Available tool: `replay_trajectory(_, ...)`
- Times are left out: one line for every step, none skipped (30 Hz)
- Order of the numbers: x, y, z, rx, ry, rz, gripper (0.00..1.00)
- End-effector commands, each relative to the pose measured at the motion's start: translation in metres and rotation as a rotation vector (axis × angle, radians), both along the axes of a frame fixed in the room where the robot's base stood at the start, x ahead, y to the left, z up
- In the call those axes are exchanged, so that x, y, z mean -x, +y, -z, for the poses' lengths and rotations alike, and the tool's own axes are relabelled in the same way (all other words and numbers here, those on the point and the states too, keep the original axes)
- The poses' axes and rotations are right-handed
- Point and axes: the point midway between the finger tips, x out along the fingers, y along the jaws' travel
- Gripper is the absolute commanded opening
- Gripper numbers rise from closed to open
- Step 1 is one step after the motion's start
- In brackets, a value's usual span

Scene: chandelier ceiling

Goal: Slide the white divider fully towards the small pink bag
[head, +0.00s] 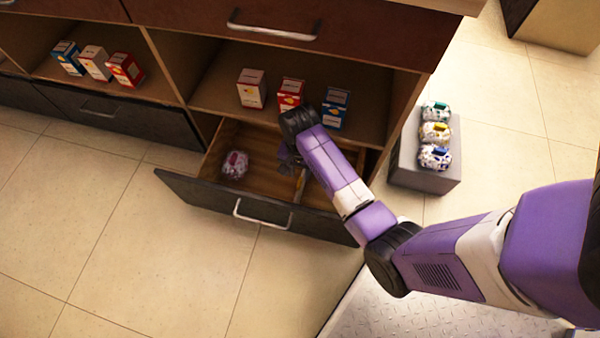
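The small pink bag (235,165) lies in the left part of the open drawer (205,200). A thin pale strip (301,184), which looks like the white divider, stands in the drawer to the right of the bag. Much of it is hidden behind my arm. My gripper (284,157) reaches down into the drawer, between the bag and the strip and close to the strip. Its dark fingers are small and partly covered by my wrist, so I cannot tell whether they are open or touch the strip.
Several small boxes (251,89) stand on the shelves above the drawer. The drawer front has a metal handle (262,214). A grey block (425,175) with three colourful packages (435,133) stands on the floor to the right. The drawer floor between bag and gripper looks clear.

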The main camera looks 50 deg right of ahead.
Motion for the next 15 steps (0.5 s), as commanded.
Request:
replay_trajectory(0.001, 0.0, 0.015, -0.001, 0.003, -0.001, 0.33)
replay_trajectory(0.001, 0.0, 0.02, -0.001, 0.003, -0.001, 0.33)
replay_trajectory(0.0, 0.0, 0.026, -0.001, 0.001, -0.001, 0.33)
replay_trajectory(0.0, 0.0, 0.03, 0.0, 0.001, -0.002, 0.33)
replay_trajectory(0.0, 0.0, 0.035, 0.0, 0.001, -0.002, 0.33)
replay_trajectory(0.001, 0.0, 0.04, -0.001, 0.001, -0.002, 0.33)
replay_trajectory(0.0, 0.0, 0.044, -0.001, 0.001, -0.002, 0.33)
replay_trajectory(0.0, 0.0, 0.047, 0.0, 0.0, -0.002, 0.33)
replay_trajectory(0.0, 0.0, 0.05, 0.001, 0.0, -0.003, 0.33)
replay_trajectory(0.0, 0.0, 0.052, 0.001, -0.001, -0.003, 0.33)
replay_trajectory(0.0, 0.0, 0.054, 0.001, -0.001, -0.003, 0.33)
replay_trajectory(0.0, 0.0, 0.056, 0.001, 0.0, -0.003, 0.33)
replay_trajectory(0.0, 0.0, 0.057, 0.001, 0.0, -0.003, 0.33)
replay_trajectory(0.0, 0.0, 0.057, 0.001, 0.0, -0.003, 0.33)
replay_trajectory(0.0, 0.0, 0.058, 0.001, 0.0, -0.003, 0.33)
